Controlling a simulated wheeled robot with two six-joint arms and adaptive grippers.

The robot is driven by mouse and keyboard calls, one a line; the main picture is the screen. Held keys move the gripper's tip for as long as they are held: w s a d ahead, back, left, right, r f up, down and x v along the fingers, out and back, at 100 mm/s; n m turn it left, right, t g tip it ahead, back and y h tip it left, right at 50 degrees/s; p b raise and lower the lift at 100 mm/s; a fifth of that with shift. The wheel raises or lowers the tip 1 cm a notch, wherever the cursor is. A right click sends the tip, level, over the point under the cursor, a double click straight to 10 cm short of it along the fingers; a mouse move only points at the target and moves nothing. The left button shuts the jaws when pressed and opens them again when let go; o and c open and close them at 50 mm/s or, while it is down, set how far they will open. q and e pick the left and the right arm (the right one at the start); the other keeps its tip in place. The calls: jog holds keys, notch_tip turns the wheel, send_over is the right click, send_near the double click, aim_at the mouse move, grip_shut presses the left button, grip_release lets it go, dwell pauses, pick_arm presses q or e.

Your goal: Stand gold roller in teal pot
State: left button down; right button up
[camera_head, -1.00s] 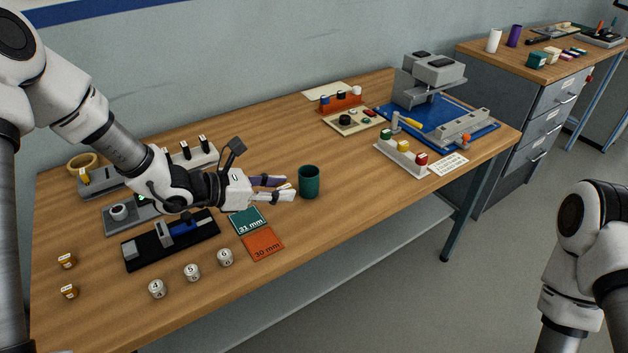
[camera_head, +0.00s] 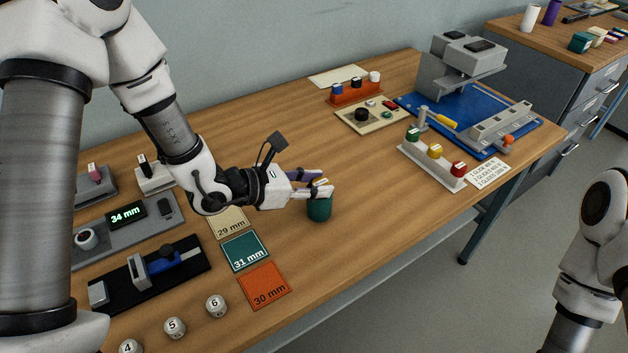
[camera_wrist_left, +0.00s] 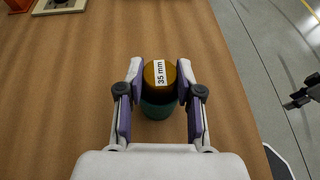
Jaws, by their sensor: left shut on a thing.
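The gold roller (camera_wrist_left: 160,75), labelled 35 mm, is between the fingers of my left gripper (camera_wrist_left: 159,85), which is shut on it. The teal pot (camera_head: 319,210) stands upright on the table, directly under the left gripper (camera_head: 322,188) in the head view. In the left wrist view the pot (camera_wrist_left: 158,108) shows just below the roller. The fingers hide most of the roller and the pot's rim in the head view, so I cannot tell how far the roller is inside the pot. My right gripper is out of view.
Mats marked 29 mm (camera_head: 230,220), 31 mm (camera_head: 245,252) and 30 mm (camera_head: 265,286) lie left of the pot. A gauge reading 34 mm (camera_head: 127,215) and a black fixture (camera_head: 190,262) are further left. The table right of the pot is clear up to the traffic-coloured button block (camera_head: 432,166).

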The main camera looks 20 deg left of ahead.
pick_arm(q)
jog(key=shift+s+d, duration=0.1)
jog(key=shift+d, duration=0.1)
jog(key=c, duration=0.8)
grip_release()
jog(key=shift+o, duration=0.2)
jog(key=shift+w+a+f, duration=0.1)
jog(key=shift+w+f, duration=0.05)
jog(key=shift+w, duration=0.1)
jog(key=shift+a, duration=0.1)
jog(key=shift+s+r, duration=0.1)
jog(key=shift+r, duration=0.15)
jog(key=shift+s+a, duration=0.1)
jog(key=shift+s, duration=0.05)
jog(key=p+v, duration=0.4)
jog(key=v, duration=0.7)
jog(key=shift+s, duration=0.15)
